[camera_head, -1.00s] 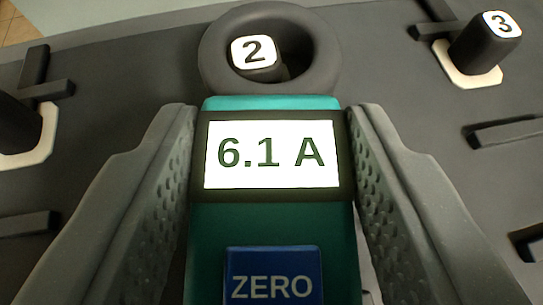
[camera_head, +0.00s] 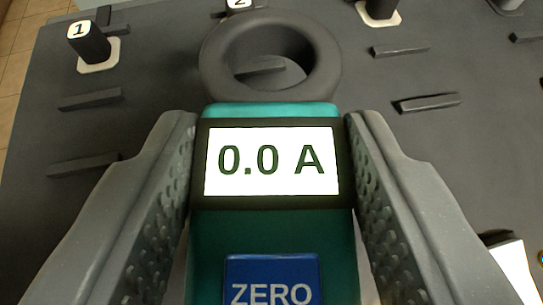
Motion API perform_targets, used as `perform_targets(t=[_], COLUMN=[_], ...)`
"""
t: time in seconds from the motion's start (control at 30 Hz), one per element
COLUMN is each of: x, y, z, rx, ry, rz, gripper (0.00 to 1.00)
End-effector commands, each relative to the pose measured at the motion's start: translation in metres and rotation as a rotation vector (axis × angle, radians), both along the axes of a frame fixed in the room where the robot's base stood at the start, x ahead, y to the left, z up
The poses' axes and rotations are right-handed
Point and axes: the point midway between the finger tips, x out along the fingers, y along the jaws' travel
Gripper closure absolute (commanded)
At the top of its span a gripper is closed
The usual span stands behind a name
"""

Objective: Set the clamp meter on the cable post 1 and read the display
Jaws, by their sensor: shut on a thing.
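My gripper (camera_head: 272,165) is shut on the teal clamp meter (camera_head: 272,110), with one finger on each side of its body. The meter's display reads 0.0 A, and a blue ZERO button shows below it. The meter's dark ring (camera_head: 222,80) is at the top middle, with no post inside it; the grey panel and a bar show through it. Cable post 1 (camera_head: 92,44), a dark post with a white "1" label and pale base, stands upper left, apart from the ring.
Post 2 (camera_head: 238,4) shows at the top edge behind the ring. Another post (camera_head: 381,8) stands to its right, its label out of view. Low dark bars (camera_head: 90,99) lie on the grey panel (camera_head: 150,75). A white object (camera_head: 513,268) is at lower right.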

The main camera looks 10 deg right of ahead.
Motion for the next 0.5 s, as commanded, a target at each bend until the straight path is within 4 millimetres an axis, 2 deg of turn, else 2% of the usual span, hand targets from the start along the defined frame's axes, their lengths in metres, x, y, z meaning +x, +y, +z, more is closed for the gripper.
perform_targets(t=[0.1, 0.23, 0.4, 0.5], x=[-0.025, -0.044, -0.058, -0.056], y=[-0.001, 0.001, 0.001, 0.003], z=[0.004, 0.005, 0.007, 0.007], rx=[0.0, 0.0, -0.002, -0.003], ry=[-0.003, -0.002, -0.005, -0.004], rz=[-0.004, -0.001, 0.0, 0.007], gripper=[0.93, 0.93, 0.93, 0.93])
